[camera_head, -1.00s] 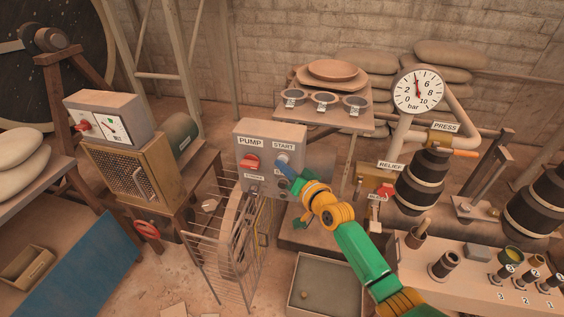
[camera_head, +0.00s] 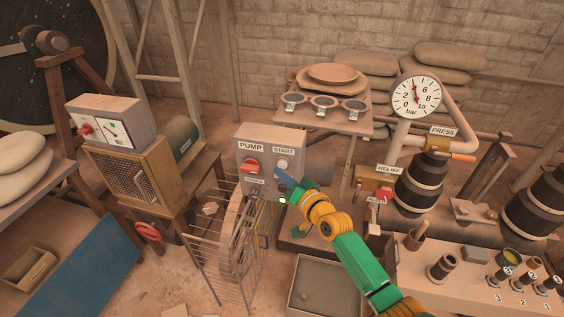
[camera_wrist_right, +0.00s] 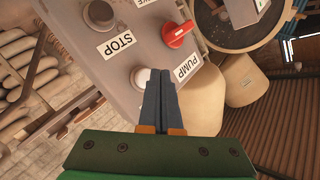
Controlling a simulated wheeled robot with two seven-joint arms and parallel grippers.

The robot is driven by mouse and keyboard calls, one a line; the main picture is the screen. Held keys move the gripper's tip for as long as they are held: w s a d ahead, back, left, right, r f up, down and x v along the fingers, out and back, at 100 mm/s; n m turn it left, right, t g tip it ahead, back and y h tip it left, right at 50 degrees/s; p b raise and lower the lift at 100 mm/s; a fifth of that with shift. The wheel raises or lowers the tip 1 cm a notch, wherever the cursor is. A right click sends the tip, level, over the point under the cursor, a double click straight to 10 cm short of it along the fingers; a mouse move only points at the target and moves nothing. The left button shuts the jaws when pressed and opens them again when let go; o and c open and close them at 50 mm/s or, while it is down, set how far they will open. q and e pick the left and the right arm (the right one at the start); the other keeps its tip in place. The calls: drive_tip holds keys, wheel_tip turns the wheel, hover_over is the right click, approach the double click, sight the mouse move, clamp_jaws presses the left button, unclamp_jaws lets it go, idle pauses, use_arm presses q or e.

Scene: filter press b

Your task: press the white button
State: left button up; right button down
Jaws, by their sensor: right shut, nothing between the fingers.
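The grey control box (camera_head: 268,141) carries a pale, whitish round button (camera_head: 283,163) under its START label, at the upper right of its face. My right gripper (camera_head: 279,173) has its blue fingers together just below this button, and the button shows clear of them. In the wrist view the shut fingers (camera_wrist_right: 165,78) are empty and lie in front of the box face beside a whitish button (camera_wrist_right: 142,78), covering part of its edge. I cannot tell whether they touch it.
A red knob (camera_head: 250,165) sits left of the button under the PUMP label. A wire cage (camera_head: 216,244) stands below the box. The pressure gauge (camera_head: 416,96) and red relief handle (camera_head: 385,193) are to the right.

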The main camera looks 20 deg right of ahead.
drive_tip(key=s+a+p, duration=0.1)
drive_tip(key=s+p, duration=0.1)
drive_tip(key=s+a+p, duration=0.2)
drive_tip(key=shift+s, duration=0.1)
idle(0.5)
idle(0.5)
